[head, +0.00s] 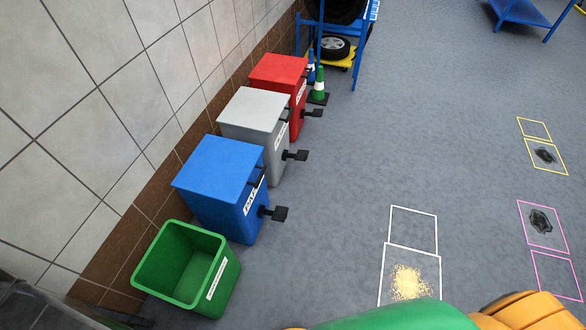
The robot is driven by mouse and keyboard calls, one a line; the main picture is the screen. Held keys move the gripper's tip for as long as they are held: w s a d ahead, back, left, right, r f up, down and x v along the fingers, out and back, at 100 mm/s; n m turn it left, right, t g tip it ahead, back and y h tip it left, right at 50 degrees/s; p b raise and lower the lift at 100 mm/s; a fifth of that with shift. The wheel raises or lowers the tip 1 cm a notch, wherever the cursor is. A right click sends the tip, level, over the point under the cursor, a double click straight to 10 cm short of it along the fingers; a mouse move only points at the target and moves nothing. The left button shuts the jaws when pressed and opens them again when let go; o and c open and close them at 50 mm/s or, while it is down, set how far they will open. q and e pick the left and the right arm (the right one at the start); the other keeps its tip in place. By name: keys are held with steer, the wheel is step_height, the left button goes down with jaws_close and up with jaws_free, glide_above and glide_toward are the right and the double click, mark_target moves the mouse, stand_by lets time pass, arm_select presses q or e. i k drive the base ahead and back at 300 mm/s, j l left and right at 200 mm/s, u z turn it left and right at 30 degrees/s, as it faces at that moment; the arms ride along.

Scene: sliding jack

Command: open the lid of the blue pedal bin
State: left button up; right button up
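The blue pedal bin (221,187) stands against the tiled wall, between the green bin and the grey bin. Its lid (218,164) lies flat and shut. A black pedal (279,213) sticks out low from its front, on the right side in the picture. A white label (254,196) is on its front face. Neither gripper can be made out in the head view. Green and orange parts at the bottom edge look like my own body.
A green open bin (187,268) stands nearest, with grey (253,118) and red (278,75) pedal bins beyond. Green (319,85) and blue cones and a blue rack (346,30) stand farther back. Sawdust-like grains (408,282) lie inside white floor markings. The floor before the bins is clear.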

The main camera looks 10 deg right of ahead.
mark_target(219, 168)
steer(key=i+l+u, duration=0.1)
steer(key=i, duration=0.35)
steer(key=i+l+u, duration=0.1)
steer(key=i+l, duration=0.3)
steer(key=i, duration=0.1)
